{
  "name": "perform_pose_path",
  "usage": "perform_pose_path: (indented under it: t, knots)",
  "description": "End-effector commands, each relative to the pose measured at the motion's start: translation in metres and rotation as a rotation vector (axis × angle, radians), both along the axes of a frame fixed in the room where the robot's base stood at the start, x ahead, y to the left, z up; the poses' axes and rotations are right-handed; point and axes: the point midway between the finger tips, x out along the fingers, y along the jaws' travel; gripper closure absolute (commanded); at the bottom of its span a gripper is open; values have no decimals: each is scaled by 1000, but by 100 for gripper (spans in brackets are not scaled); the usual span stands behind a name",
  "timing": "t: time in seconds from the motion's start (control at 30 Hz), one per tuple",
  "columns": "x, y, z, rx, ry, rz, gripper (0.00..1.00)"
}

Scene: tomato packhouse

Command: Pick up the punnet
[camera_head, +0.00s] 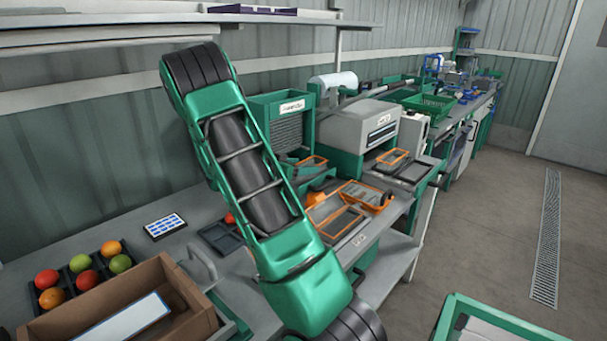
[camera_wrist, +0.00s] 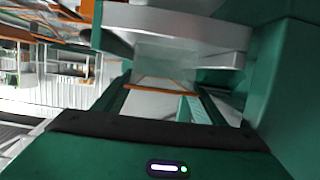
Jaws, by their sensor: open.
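Several orange-rimmed, open punnet-like containers show in the head view. One punnet (camera_head: 343,224) lies on the bench beside my arm, and another orange container (camera_head: 374,198) sits just behind it. I cannot tell which is the task's punnet. In the wrist view my gripper (camera_wrist: 165,94) is open, its green body with a small light at the bottom edge. An orange rim strip (camera_wrist: 160,86) with a pale translucent part above it shows ahead of the jaws. I cannot tell whether it touches them. In the head view my arm reaches down and the gripper is hidden.
A cardboard box (camera_head: 190,297) and a dark tray with several tomatoes (camera_head: 74,294) stand at the lower left. A grey machine (camera_head: 352,130) and a green crate (camera_head: 430,105) stand farther along the bench. A green-rimmed bin (camera_head: 445,318) is at the lower right. The floor (camera_head: 490,220) is clear.

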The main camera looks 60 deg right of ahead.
Motion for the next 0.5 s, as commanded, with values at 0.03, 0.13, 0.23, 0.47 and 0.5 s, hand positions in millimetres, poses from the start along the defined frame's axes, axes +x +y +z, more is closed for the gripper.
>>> perform_pose_path:
  t: [0.03, 0.13, 0.23, 0.47, 0.5]
  knots:
    - [-2, -8, -3, -1, 1, -3, 36]
    - [-2, -19, -6, 0, 0, -1, 36]
    - [-2, -22, -7, 0, 0, 0, 36]
    - [-2, -22, -7, 0, 0, 1, 53]
    - [-2, -22, -7, 0, 0, 1, 62]
